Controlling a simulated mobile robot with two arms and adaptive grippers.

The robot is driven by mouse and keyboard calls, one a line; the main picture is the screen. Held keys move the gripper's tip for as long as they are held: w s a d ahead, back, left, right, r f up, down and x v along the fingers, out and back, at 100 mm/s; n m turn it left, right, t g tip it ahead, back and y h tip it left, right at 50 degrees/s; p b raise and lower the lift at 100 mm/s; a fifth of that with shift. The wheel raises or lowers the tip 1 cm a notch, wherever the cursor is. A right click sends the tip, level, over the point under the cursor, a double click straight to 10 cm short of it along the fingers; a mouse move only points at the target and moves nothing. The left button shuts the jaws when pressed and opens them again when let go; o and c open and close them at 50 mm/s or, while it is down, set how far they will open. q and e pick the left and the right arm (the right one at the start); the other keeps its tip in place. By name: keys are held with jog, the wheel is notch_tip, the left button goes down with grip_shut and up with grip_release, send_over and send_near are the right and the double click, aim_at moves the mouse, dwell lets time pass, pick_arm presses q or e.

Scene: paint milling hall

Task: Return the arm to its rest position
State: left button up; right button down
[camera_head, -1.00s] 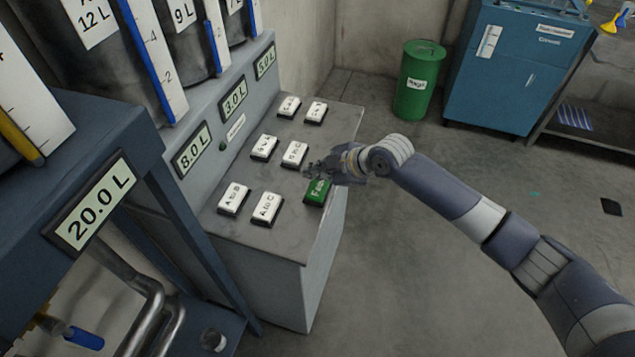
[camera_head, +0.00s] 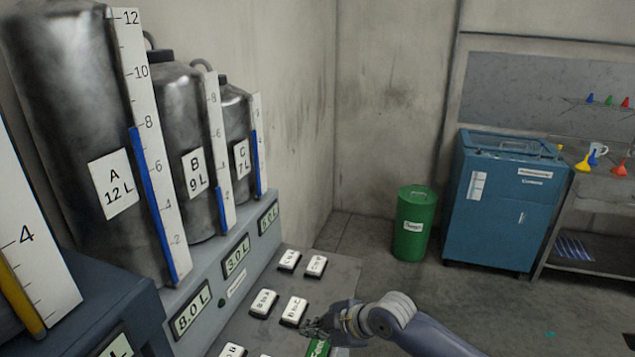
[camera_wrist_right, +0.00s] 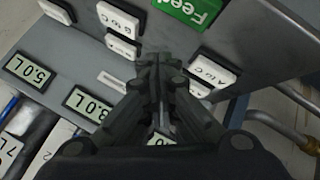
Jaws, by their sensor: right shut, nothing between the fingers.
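My right gripper (camera_head: 314,328) is shut and empty. It hangs over the button panel (camera_head: 240,335), close to the green Feed button (camera_head: 318,348), at the lower middle of the head view. In the right wrist view its closed fingers (camera_wrist_right: 152,65) point at the panel, with the Feed button (camera_wrist_right: 192,8) beyond them. I cannot tell whether the fingertips touch anything. My right arm reaches in from the lower right. My left gripper is not in view.
Tanks A (camera_head: 75,120), B (camera_head: 185,140) and C (camera_head: 235,135) stand behind the panel, above displays including 8.0 L (camera_head: 191,311) and 3.0 L (camera_head: 236,256). A green bin (camera_head: 412,224) and a blue cabinet (camera_head: 500,205) stand farther back. Open floor lies right of the panel.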

jog(key=s+f+m, duration=0.1)
jog(key=s, duration=0.2)
jog(key=s+a+f+m, duration=0.1)
jog(key=s, duration=0.2)
jog(key=s+a+f, duration=0.1)
jog(key=s, duration=0.2)
jog(key=shift+m+g, duration=0.4)
jog(key=s+d+f+m+g+h, duration=0.15)
jog(key=s+d+m+h, duration=0.25)
jog(key=s+d+m, duration=0.55)
jog(key=s+d+f+m+h, duration=0.3)
jog(key=s+d+m, duration=0.2)
jog(key=s+d, duration=0.9)
notch_tip(320, 180, down, 30)
jog(key=s+r+b, duration=0.1)
jog(key=s+b, duration=0.1)
jog(key=b, duration=0.3)
jog(key=s+d+f+g+b, duration=0.1)
jog(key=s+f+b, duration=0.1)
jog(key=s+f, duration=0.6)
jog(key=s+d+f+g+b, duration=0.1)
jog(key=s+f+b, duration=0.1)
jog(key=s+f, duration=0.6)
notch_tip(320, 180, down, 5)
jog(key=shift+s+d+f, duration=0.2)
jog(key=shift+s+d, duration=0.1)
jog(key=shift+s, duration=0.05)
